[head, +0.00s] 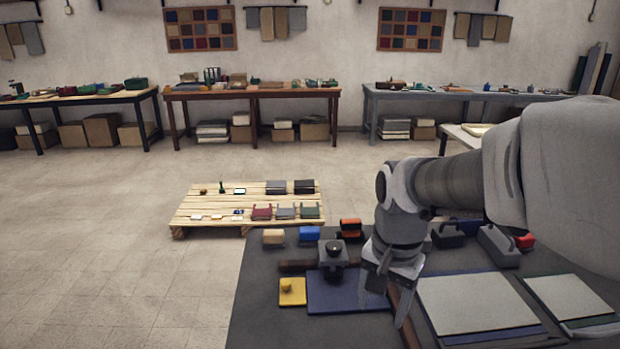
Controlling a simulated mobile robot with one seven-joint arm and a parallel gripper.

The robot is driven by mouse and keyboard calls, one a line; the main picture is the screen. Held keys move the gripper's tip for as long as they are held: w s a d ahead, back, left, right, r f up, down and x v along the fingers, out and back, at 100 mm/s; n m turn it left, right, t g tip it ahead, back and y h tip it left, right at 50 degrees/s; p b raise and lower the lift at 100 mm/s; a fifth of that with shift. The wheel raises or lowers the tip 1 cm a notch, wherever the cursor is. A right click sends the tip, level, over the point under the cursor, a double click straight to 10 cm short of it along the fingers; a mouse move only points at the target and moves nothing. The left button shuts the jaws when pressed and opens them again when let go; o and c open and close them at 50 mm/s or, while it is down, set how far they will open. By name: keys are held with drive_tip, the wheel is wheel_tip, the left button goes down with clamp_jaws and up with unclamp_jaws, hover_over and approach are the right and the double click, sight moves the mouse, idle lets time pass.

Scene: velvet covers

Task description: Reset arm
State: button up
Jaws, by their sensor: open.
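My gripper (384,299) hangs from my arm, which comes in from the right side of the head view. Its two fingers point down and are spread apart, with nothing seen between them. It is over the dark grey table (262,329), in front of the right edge of a blue panel (330,292). A dark brown bar (408,322) shows just right of the fingers. I cannot tell how high the fingertips are above the table. My arm hides part of the table's far right side.
A dark knobbed block (332,258), a yellow piece (292,292) and pale panels (478,302) crowd the table. Orange, blue and tan blocks line its far edge. A wooden pallet (185,217) with small goods stands beyond. Workbenches (250,92) line the wall. Floor at left is clear.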

drive_tip(key=s+r+n+t+p, duration=0.3)
drive_tip(key=s+r+n, duration=0.4)
drive_tip(key=s+r, duration=0.3)
drive_tip(key=shift+s+r+n+t+p, duration=0.15)
drive_tip(key=shift+n+t+p, duration=0.2)
drive_tip(key=shift+t, duration=0.55)
